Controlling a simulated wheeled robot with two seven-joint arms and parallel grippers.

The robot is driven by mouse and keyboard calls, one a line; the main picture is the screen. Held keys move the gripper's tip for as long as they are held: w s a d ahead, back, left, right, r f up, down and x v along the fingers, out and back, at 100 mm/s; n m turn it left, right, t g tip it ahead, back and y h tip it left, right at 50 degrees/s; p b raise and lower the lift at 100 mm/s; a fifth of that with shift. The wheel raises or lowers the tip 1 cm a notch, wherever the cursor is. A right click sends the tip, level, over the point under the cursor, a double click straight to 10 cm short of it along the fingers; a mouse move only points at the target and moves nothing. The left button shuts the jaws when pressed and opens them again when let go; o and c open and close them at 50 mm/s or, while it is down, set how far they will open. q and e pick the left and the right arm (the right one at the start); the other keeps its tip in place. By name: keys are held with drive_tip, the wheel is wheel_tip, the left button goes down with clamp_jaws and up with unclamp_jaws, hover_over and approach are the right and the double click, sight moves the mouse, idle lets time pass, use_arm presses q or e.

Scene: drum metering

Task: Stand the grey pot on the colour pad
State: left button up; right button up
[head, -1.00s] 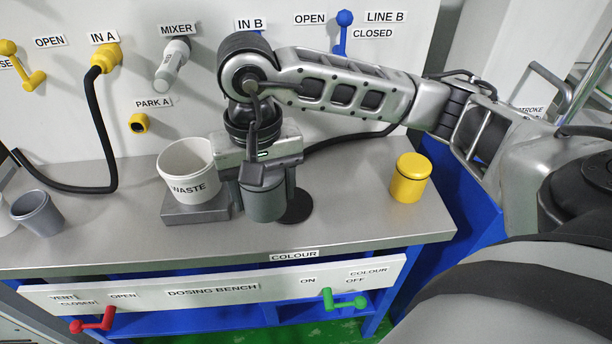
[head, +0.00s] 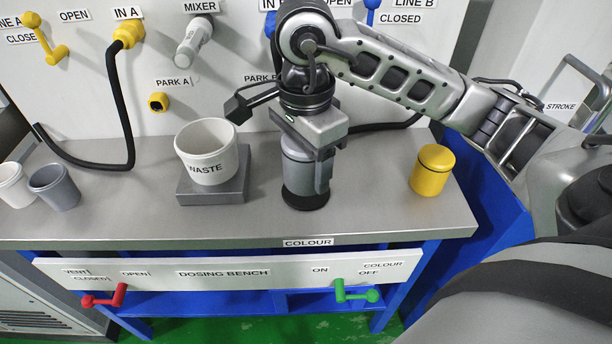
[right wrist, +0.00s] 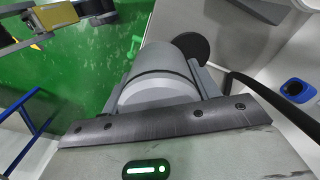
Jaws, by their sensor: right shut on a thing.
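The grey pot (head: 300,172) is upright between the fingers of my right gripper (head: 308,175), which is shut on it. In the head view it is directly above the round dark colour pad (head: 306,201), whose front rim shows below it. I cannot tell whether its base touches the pad. In the right wrist view the grey pot (right wrist: 160,78) lies between the fingers, and the dark pad (right wrist: 193,47) shows past its far end, partly hidden. My left gripper is not in view.
A white WASTE tub (head: 207,165) on a grey block (head: 213,193) stands left of the pot. A yellow pot (head: 432,170) stands to the right. A white cup (head: 14,187) and a grey cup (head: 54,188) stand at far left. A black hose (head: 128,125) hangs behind.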

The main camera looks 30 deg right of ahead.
drive_tip(key=w+d+f, duration=0.1)
drive_tip(key=f, duration=0.1)
drive_tip(key=w+d+f, duration=0.1)
drive_tip(key=w+f, duration=0.1)
drive_tip(key=w+d+f, duration=0.1)
drive_tip(key=w+f, duration=0.1)
drive_tip(key=shift+d, duration=0.25)
drive_tip(key=f, duration=0.3)
drive_tip(key=shift+w+d+f, duration=0.15)
drive_tip(key=shift+w+f, duration=0.05)
drive_tip(key=shift+w, duration=0.05)
drive_tip(key=shift+f, duration=0.15)
drive_tip(key=shift+f, duration=0.2)
drive_tip(key=o, duration=1.1)
drive_tip(key=shift+r, duration=0.15)
